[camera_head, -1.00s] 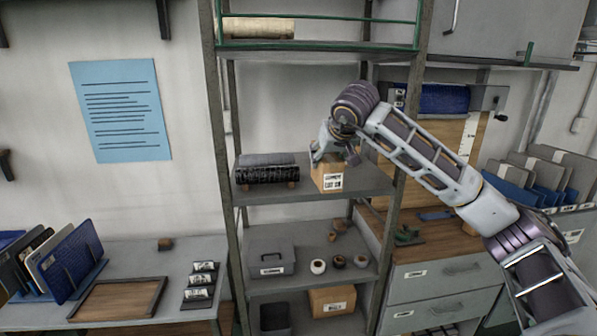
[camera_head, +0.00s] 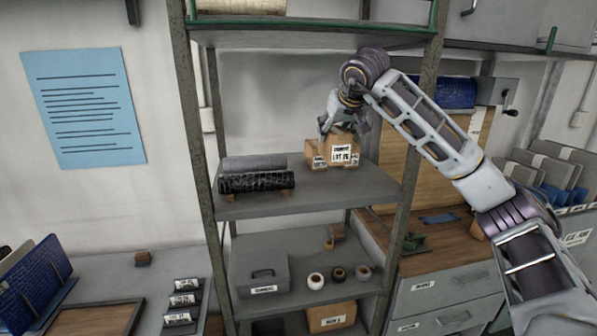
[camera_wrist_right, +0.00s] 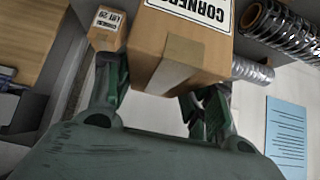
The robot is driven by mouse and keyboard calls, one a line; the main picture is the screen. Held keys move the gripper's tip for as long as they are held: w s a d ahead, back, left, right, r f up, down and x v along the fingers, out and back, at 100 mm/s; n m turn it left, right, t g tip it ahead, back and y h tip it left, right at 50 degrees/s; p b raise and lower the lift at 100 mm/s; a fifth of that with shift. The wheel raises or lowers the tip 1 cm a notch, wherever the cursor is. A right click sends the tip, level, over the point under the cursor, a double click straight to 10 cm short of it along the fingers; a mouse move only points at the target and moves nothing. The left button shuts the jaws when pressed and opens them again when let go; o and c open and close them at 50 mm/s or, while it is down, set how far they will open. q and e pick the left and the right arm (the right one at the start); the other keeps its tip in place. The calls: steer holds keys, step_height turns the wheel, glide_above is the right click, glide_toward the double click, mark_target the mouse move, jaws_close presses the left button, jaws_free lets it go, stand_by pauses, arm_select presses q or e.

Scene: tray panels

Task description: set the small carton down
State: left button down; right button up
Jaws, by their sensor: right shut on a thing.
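The small carton (camera_head: 342,155) is brown cardboard with a white printed label. My right gripper (camera_head: 341,128) is shut on its upper part, above the middle shelf board (camera_head: 360,188). In the right wrist view the carton (camera_wrist_right: 185,55) fills the space between the fingers of my gripper (camera_wrist_right: 165,95). I cannot tell whether its underside touches the board. Another labelled carton (camera_head: 315,153) shows close by at its left in the head view, partly hidden. My left gripper is not in view.
Dark and grey rolls (camera_head: 255,180) lie left of the cartons on the same shelf. The board's front is clear. A shelf post (camera_head: 408,150) stands close on the right, under my forearm. The lower shelf holds a grey box (camera_head: 258,270) and several small pots.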

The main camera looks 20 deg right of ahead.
mark_target(334, 150)
steer(key=shift+w+d+r, duration=0.1)
steer(key=shift+d+r, duration=0.1)
steer(key=shift+f, duration=2.55)
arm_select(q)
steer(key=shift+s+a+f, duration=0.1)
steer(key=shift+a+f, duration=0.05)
arm_select(e)
steer(key=shift+f, duration=0.55)
steer(key=shift+f, duration=0.1)
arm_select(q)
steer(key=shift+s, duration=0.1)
arm_select(e)
steer(key=shift+f, duration=1.75)
steer(key=shift+f, duration=0.1)
